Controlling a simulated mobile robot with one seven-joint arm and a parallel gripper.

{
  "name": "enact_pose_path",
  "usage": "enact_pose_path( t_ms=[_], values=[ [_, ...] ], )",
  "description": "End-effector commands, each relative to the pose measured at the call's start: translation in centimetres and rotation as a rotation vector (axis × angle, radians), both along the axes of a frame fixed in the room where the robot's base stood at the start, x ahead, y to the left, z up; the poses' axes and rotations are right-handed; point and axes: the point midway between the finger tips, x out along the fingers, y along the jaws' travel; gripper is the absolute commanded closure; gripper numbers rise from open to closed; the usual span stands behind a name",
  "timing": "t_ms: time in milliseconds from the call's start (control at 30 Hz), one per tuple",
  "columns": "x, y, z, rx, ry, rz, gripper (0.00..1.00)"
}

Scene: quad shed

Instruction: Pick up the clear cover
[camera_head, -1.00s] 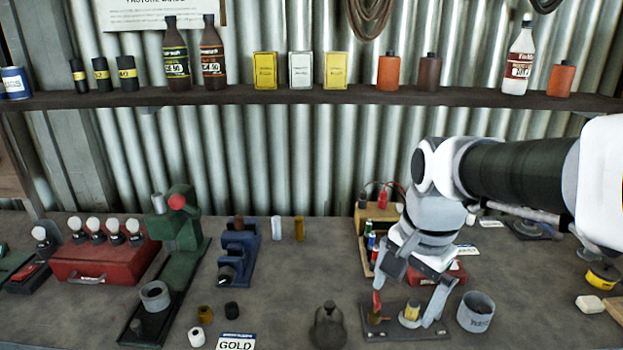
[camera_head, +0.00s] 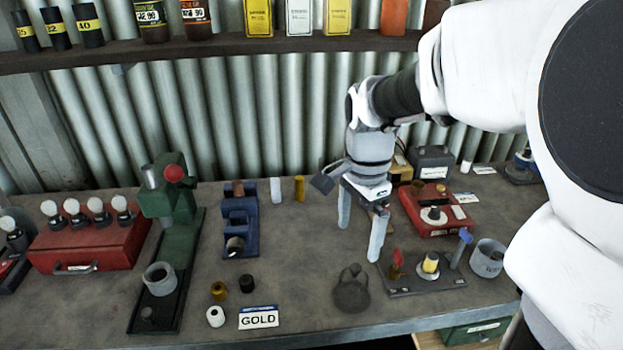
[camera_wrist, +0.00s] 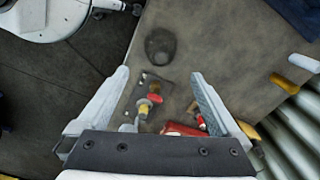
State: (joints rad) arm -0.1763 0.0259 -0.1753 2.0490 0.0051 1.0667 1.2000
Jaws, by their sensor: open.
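No cover is plainly see-through. The palest upright tube (camera_head: 276,190), whitish, stands on the bench behind the middle, beside an amber tube (camera_head: 299,188); I take the pale one for the clear cover. It also shows near the right edge of the wrist view (camera_wrist: 303,63), outside the fingers. My gripper (camera_head: 359,243) is open and empty above the bench, to the right and nearer the front than the tubes. In the wrist view, my gripper (camera_wrist: 158,74) has bare bench and a dark plate (camera_wrist: 170,85) below its fingers.
The dark plate (camera_head: 400,292) carries red and yellow fittings, near a grey cup (camera_head: 487,258). A dark rounded lump (camera_head: 351,290) sits left of it. A blue fixture (camera_head: 240,222) and green press (camera_head: 178,215) stand left of the tubes. A shelf (camera_head: 200,48) runs above.

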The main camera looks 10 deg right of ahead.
Motion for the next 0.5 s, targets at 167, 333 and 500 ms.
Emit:
enact_pose_path(
  t_ms=[167, 333, 500],
  values=[
    [-0.2, 0.0, -4.0, 0.000, 0.008, 0.001, 0.00],
    [-0.1, 0.0, -7.7, 0.000, 0.006, 0.002, 0.00],
    [-0.1, 0.0, -10.5, -0.001, 0.004, 0.002, 0.00]
  ],
)
